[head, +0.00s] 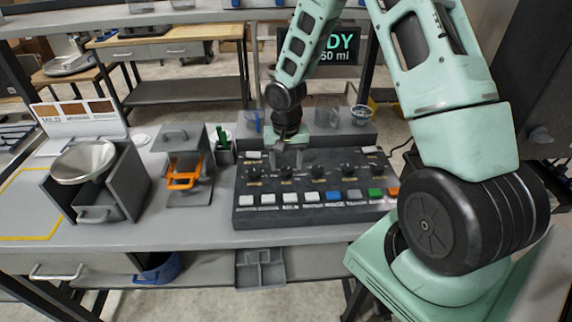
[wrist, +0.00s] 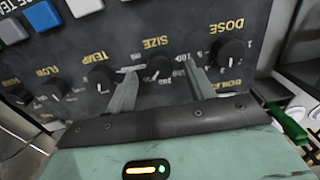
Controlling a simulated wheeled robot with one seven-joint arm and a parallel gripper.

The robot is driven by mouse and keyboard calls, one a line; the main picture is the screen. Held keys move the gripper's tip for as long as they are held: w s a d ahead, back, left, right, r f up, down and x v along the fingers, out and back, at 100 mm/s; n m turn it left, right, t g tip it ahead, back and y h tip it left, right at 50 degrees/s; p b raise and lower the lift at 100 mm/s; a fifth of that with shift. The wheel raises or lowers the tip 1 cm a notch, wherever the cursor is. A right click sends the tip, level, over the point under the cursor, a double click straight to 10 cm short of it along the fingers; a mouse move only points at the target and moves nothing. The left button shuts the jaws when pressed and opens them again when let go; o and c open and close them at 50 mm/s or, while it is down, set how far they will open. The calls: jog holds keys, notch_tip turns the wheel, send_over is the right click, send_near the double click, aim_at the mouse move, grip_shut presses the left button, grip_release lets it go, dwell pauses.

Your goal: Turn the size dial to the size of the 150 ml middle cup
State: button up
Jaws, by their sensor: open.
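The size dial (wrist: 158,68) is a black knob under the upside-down word SIZE in the wrist view. In the head view it is the second knob from the left (head: 286,172) on the dark control panel (head: 300,212). My gripper (wrist: 162,84) is open, one finger on each side of this dial; I cannot tell whether either touches it. In the head view my gripper (head: 290,157) points down over the panel. The dial's pointer and scale are too small to read surely. Clear cups (head: 322,114) stand on the ledge behind; I cannot tell which is the middle one.
The dose dial (wrist: 230,52) and temp dial (wrist: 100,78) flank the size dial closely. Coloured buttons (head: 333,196) line the panel's front. A screen (head: 340,50), partly hidden by my arm, shows "DY" and "50 ml". An orange-handled portafilter (head: 183,180) sits to the left.

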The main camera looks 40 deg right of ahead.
jog(key=shift+f, duration=0.95)
jog(key=c, duration=1)
